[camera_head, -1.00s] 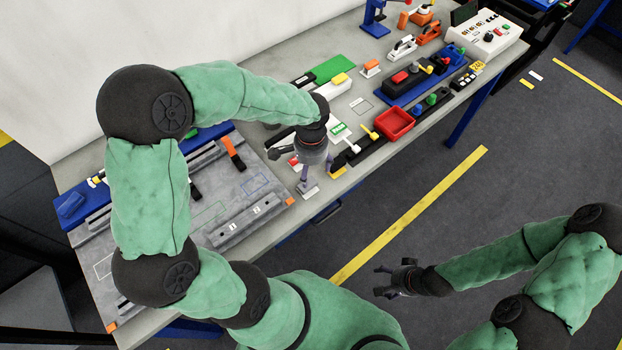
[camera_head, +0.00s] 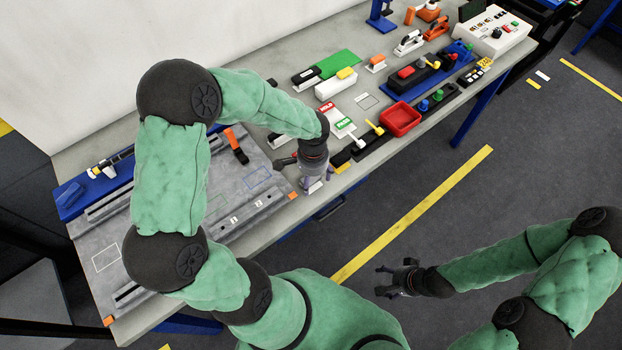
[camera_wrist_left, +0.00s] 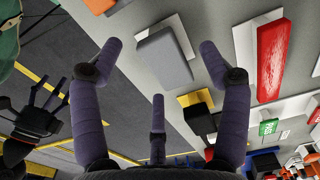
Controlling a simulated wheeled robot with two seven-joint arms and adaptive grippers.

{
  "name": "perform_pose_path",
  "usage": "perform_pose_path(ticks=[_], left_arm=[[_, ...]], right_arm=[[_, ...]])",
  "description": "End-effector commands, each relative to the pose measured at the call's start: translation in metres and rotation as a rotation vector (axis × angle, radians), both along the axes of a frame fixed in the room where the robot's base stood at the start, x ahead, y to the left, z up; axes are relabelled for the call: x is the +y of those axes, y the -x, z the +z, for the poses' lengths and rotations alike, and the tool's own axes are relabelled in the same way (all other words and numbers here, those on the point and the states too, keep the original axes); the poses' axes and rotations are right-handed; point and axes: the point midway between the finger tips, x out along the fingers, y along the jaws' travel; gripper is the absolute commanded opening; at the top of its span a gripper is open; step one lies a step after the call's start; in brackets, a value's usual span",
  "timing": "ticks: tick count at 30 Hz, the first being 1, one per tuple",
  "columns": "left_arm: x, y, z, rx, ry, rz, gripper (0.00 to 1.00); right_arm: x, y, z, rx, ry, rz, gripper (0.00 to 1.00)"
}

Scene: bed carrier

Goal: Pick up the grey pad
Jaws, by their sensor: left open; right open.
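The grey pad (camera_wrist_left: 165,57) is a small rounded block on a white plate, lying on the bench near its front edge. In the head view the pad is mostly covered by my left gripper (camera_head: 318,184), and a pale patch shows at the fingertips. In the left wrist view my left gripper (camera_wrist_left: 160,52) is open, its fingers spread with the pad showing between and beyond the tips. I see no finger closed on it. My right gripper (camera_head: 382,280) is open and empty over the floor, well away from the bench.
In the left wrist view a red block (camera_wrist_left: 272,60) on a white plate lies beside the pad, and a black block with a yellow part (camera_wrist_left: 199,113) lies close by. A grey fixture board (camera_head: 225,205) is left of the gripper. A red tray (camera_head: 401,118) stands further right.

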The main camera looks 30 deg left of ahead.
Motion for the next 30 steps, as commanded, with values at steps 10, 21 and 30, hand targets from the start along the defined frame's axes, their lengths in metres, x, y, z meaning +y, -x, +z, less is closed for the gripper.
perform_pose_path(ticks=[10, 21, 30], left_arm=[[0.0, 0.0, 0.001, 0.0, 0.0, 0.0, 0.35], [0.0, 0.0, 0.003, -0.001, -0.001, 0.0, 0.34], [0.001, 0.0, 0.037, -0.004, -0.002, 0.0, 0.34]], right_arm=[[0.0, 0.0, 0.0, 0.0, 0.0, 0.0, 0.73], [0.0, 0.0, 0.001, 0.0, 0.0, 0.0, 0.73], [0.0, 0.0, 0.011, 0.0, 0.0, 0.0, 0.73]])
